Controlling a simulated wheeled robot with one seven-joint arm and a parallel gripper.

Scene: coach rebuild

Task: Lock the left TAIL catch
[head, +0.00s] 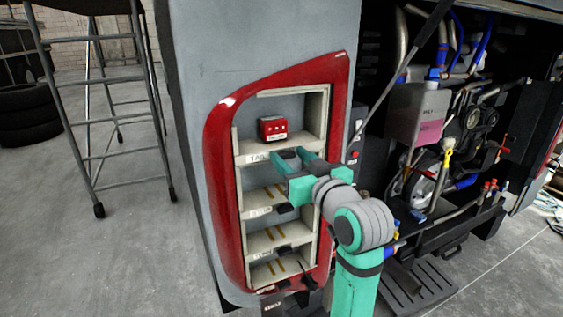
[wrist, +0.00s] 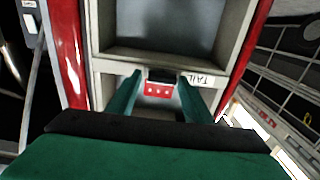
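The red lamp unit (head: 272,128) with white dots sits in the top bay of the red-rimmed lamp housing (head: 222,150). The white TAIL label (head: 257,158) is on the shelf lip below it. My gripper (head: 297,157) is at that lip, right of the label, with its two green fingers apart. In the wrist view, which looks upside down, a small dark catch (wrist: 161,74) shows on the lip between the fingertips, beside the TAIL label (wrist: 199,80). The red unit (wrist: 158,91) shows behind it. I cannot tell whether the fingers touch the catch. My gripper hides it in the head view.
Lower bays hold no units; dark catches (head: 285,208) sit on their lips. A black strut (head: 410,55) and an open engine bay (head: 440,130) are to the right. A metal ladder (head: 120,120) and stacked tyres (head: 28,115) stand left, with clear floor between.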

